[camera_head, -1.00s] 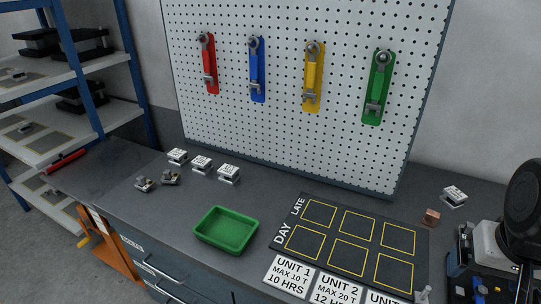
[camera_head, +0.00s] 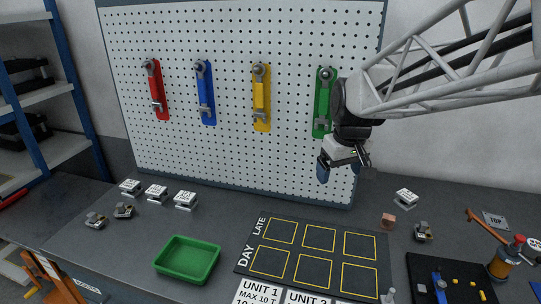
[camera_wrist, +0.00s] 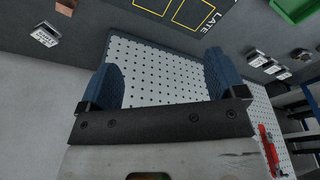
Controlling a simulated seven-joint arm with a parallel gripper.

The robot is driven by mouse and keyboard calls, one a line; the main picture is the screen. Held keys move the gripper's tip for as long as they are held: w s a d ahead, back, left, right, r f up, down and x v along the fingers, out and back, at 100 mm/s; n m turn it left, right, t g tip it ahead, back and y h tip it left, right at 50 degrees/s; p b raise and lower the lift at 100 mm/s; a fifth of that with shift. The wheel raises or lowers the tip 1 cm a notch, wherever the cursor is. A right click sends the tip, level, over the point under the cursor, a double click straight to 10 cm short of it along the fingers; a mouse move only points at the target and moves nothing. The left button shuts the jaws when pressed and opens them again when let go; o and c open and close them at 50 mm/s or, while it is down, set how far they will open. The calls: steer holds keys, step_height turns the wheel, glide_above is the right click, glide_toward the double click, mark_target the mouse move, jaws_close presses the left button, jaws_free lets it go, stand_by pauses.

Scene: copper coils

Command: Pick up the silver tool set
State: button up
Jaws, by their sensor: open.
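Silver-grey tools hang on a white pegboard (camera_head: 230,140), each on a coloured backing: red (camera_head: 156,90), blue (camera_head: 205,93), yellow (camera_head: 261,97) and green (camera_head: 323,103). I cannot tell which of them is the silver tool set. My gripper (camera_head: 343,167) is open and empty in front of the board's lower right, below the green backing, which my arm partly covers. In the wrist view, its blue fingers (camera_wrist: 164,85) are apart with only pegboard between them. The red backing (camera_wrist: 268,145) shows at lower right there.
A green tray (camera_head: 187,279) and a dark mat with yellow squares (camera_head: 290,254) lie on the grey bench. Small metal pieces (camera_head: 123,210) and white-labelled blocks (camera_head: 156,192) stand at left. A copper cube (camera_head: 388,221) and a hammer (camera_head: 484,224) are at right.

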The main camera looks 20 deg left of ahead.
steer(key=w+a+f+n, duration=0.3)
steer(key=w+a, duration=0.4)
steer(key=a, duration=0.5)
steer(key=n+g, duration=0.2)
steer(key=n, duration=0.6)
glide_above(185, 196)
steer(key=f, duration=1.9)
steer(key=shift+s+d+f, duration=0.1)
steer(key=shift+d+f, duration=0.15)
steer(key=shift+d, duration=0.05)
steer(key=shift+f, duration=0.15)
steer(key=shift+a+f, duration=0.15)
steer(key=shift+f, duration=1.05)
steer(key=shift+f, duration=0.1)
